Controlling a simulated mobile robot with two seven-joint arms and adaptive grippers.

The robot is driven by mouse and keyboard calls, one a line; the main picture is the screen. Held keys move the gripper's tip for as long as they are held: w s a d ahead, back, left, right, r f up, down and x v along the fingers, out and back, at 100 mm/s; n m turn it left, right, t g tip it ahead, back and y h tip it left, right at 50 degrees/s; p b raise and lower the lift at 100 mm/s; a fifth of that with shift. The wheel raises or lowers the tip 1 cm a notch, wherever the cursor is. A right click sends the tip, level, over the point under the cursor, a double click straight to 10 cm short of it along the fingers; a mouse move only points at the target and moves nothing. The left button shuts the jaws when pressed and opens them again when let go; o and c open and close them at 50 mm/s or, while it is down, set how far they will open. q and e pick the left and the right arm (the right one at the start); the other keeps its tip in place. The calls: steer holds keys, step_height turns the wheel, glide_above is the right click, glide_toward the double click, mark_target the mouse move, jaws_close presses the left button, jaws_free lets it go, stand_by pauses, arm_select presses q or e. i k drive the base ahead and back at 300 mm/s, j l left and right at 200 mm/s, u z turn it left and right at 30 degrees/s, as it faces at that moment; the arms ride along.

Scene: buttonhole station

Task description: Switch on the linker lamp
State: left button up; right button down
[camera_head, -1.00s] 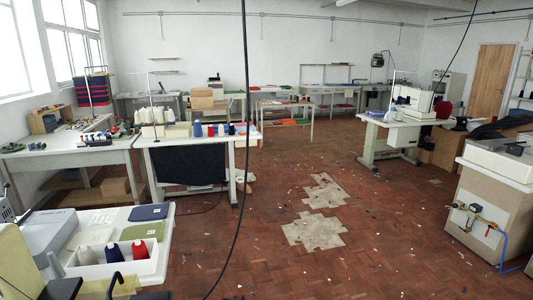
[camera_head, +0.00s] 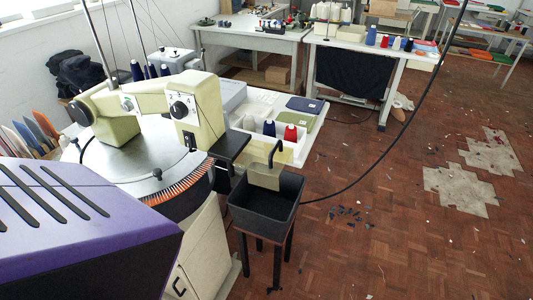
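The linker (camera_head: 130,165) stands at the left, a round metal dial plate with a ring of orange-brown points along its rim. A pale yellow-green arm and head (camera_head: 200,108) sit over the dial. A round black knob with a white mark (camera_head: 181,110) is on the head's front face. I cannot make out a lit lamp or tell which part is the lamp's switch. Thin upright rods (camera_head: 137,35) rise behind the head. Neither of my grippers is in view.
A black bin (camera_head: 265,205) on a dark stand is right of the linker. A white table with cones in a tray (camera_head: 270,135) stands behind. A purple slotted housing hides the lower left; I cannot tell what it belongs to. A black cable hangs at right. Floor there is open.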

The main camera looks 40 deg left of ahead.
mark_target(188, 140)
steer(key=u, duration=2.2)
